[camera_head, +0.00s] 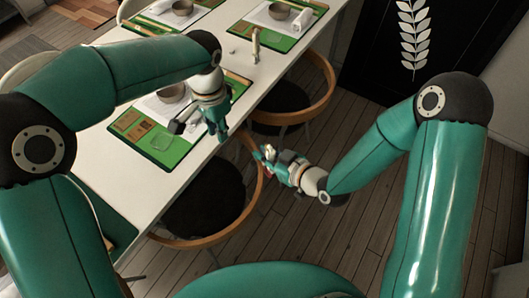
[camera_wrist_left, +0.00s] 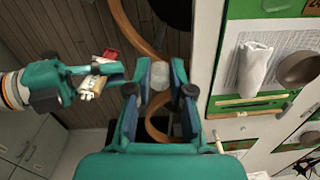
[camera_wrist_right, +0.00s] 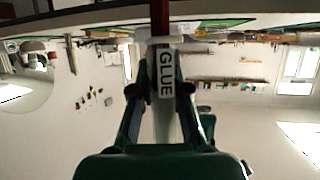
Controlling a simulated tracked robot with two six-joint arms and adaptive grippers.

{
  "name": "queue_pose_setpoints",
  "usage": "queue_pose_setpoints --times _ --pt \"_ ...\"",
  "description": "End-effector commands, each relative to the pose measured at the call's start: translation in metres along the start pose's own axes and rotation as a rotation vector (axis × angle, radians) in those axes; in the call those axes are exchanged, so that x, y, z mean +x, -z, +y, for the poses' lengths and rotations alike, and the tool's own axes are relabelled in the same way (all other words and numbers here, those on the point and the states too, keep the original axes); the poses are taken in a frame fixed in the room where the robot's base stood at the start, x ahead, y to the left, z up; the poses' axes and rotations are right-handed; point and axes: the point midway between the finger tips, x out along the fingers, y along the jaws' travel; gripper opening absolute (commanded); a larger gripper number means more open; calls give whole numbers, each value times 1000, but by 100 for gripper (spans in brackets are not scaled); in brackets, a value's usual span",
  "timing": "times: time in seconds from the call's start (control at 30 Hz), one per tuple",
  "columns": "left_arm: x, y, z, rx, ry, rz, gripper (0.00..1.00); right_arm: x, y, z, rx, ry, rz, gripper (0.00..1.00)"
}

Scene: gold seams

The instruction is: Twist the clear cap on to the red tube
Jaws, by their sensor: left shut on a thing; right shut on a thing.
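In the left wrist view, my left gripper (camera_wrist_left: 160,90) is shut on a small pale, see-through piece, the clear cap (camera_wrist_left: 160,76). In the head view, my left gripper (camera_head: 219,132) points down near the table's edge, and the cap cannot be made out there. My right gripper (camera_wrist_right: 163,90) is shut on the red tube, whose white label (camera_wrist_right: 166,72) reads GLUE and whose red part (camera_wrist_right: 160,18) sticks out past the fingers. In the head view, my right gripper (camera_head: 272,158) holds it off the table, over the floor. Cap and tube are apart.
The long white table (camera_head: 226,62) carries green mats, bowls and cards. A grey bowl (camera_head: 172,92) and a small dark-handled item (camera_head: 177,127) lie near my left gripper. Chairs with curved wooden backs (camera_head: 213,240) stand along the table's edge. The wooden floor (camera_head: 300,225) is open at right.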

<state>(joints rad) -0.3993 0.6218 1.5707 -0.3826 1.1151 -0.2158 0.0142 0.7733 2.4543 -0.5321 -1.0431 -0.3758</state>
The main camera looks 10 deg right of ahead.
Motion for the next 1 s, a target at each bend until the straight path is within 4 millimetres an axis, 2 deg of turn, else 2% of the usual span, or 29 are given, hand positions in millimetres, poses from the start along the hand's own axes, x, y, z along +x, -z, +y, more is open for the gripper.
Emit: queue_pose_setpoints --times 0.03,0.2,0.4,0.6,1.0 --pt "-10 14 15 44 4 3 11 0 0 0 0 0 0 0" --pt "-34 44 59 140 7 4 11 0 0 0 0 0 0 0" --pt "-47 59 97 224 9 3 11 0 0 0 0 0 0 0" --pt "-51 62 108 249 12 3 11 0 0 0 0 0 0 0" --pt "-48 62 108 248 11 2 11 0 0 0 0 0 0 0"
